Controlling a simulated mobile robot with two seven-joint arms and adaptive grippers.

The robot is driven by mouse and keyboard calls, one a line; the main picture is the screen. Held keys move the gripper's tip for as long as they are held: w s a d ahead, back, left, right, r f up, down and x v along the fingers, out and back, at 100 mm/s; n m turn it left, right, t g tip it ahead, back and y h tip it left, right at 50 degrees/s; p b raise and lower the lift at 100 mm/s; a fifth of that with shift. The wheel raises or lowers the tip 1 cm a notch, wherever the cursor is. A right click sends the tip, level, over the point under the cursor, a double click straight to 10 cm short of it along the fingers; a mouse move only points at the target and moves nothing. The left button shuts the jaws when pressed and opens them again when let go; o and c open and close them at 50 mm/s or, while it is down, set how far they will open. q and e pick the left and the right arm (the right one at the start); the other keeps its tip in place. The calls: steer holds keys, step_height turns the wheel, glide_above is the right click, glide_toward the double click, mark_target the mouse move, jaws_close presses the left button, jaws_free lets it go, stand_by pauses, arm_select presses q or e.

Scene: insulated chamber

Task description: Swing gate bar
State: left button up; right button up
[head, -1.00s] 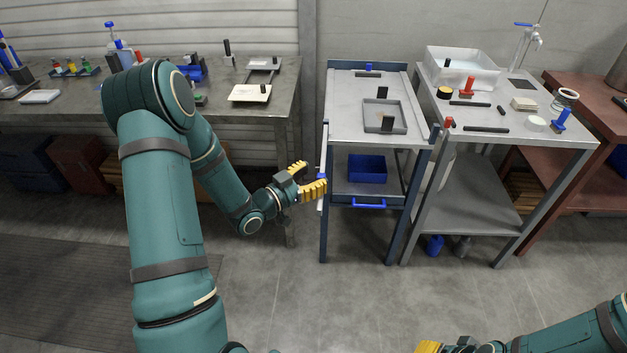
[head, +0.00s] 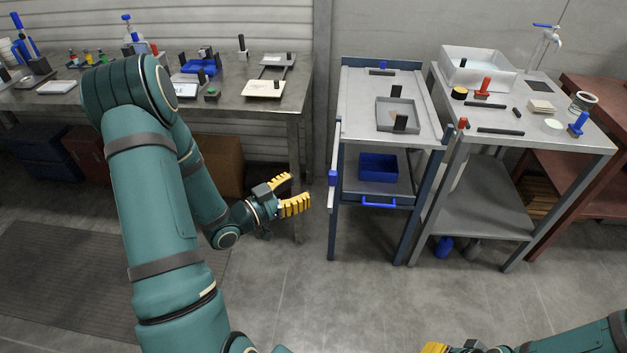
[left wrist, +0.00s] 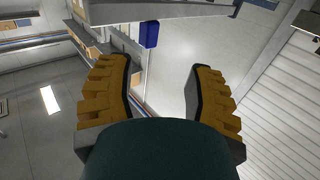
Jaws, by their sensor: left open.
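The pale gate bar (head: 336,150) runs along the left side of the blue-framed cart (head: 344,63). A blue block (head: 332,178) sits on the bar, and a blue block also shows in the left wrist view (left wrist: 149,34). My left gripper (head: 300,192) is open and empty, left of the block and apart from it. In the left wrist view my open fingers (left wrist: 160,72) point towards the block, which lies beyond the left finger's tip. Only yellow fingertips of my right gripper (head: 435,348) show at the bottom edge; its opening is hidden.
The cart carries a grey tray (head: 397,113) on top and a blue bin (head: 378,168) on its shelf. A grey bench (head: 475,190) stands close on its right. A workbench (head: 230,108) stands behind my left arm. The floor in front is clear.

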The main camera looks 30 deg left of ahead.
arm_select(q)
steer(key=v, duration=0.3)
steer(key=shift+s, duration=0.25)
stand_by(0.4)
